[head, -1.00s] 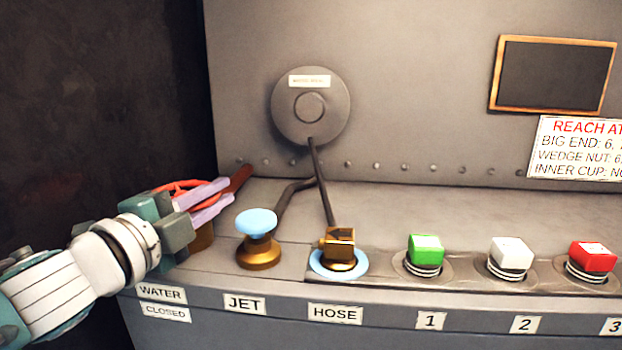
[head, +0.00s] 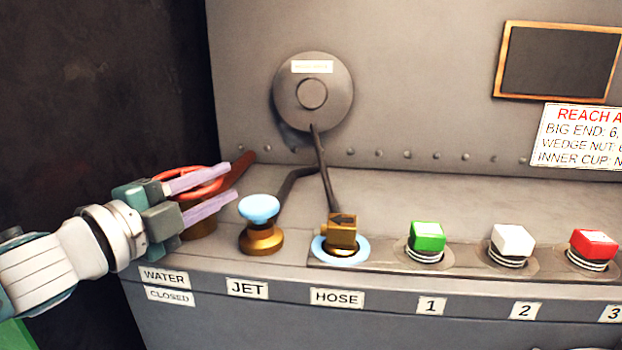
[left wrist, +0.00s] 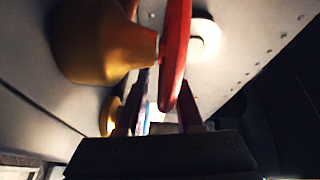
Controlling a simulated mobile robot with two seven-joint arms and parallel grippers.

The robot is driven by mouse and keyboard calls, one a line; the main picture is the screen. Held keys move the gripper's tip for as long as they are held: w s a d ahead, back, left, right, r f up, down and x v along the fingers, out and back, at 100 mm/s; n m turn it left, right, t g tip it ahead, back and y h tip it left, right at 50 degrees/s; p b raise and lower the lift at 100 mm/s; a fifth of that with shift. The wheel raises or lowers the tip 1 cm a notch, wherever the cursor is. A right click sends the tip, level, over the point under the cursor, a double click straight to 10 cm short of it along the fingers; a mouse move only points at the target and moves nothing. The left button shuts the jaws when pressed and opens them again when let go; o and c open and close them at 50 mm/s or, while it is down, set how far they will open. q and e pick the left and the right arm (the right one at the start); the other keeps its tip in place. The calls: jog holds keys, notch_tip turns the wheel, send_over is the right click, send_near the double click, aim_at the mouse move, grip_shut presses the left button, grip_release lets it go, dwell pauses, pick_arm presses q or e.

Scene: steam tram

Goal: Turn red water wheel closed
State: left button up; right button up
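The red water wheel (head: 206,188) sits on a brass body (head: 200,224) at the left end of the ledge, above the WATER label (head: 164,277) and the CLOSED label (head: 170,296). My left gripper (head: 232,180) is at the wheel, its lilac fingers apart and reaching across it, covering part of it. In the left wrist view the wheel's rim (left wrist: 176,55) shows edge-on, running down between the fingers, nearer the right one. The brass body (left wrist: 100,45) is at the left there. I cannot tell whether a finger touches the rim. My right gripper is not in view.
A blue-topped brass JET knob (head: 260,210) stands just right of the wheel. Then come the brass HOSE knob (head: 341,232) and green (head: 427,236), white (head: 513,240) and red (head: 594,244) square knobs. A metal wall rises behind.

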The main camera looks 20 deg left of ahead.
pick_arm(q)
jog(key=shift+o, duration=0.3)
jog(key=shift+r, duration=0.1)
jog(key=shift+o, duration=1.1)
notch_tip(320, 180, up, 7)
jog(key=shift+d+r+p, duration=0.1)
jog(key=shift+d+p, duration=0.05)
jog(key=shift+p, duration=1.1)
notch_tip(320, 180, up, 13)
jog(key=shift+f+p, duration=0.1)
jog(key=shift+p, duration=0.85)
jog(key=shift+c, duration=1.1)
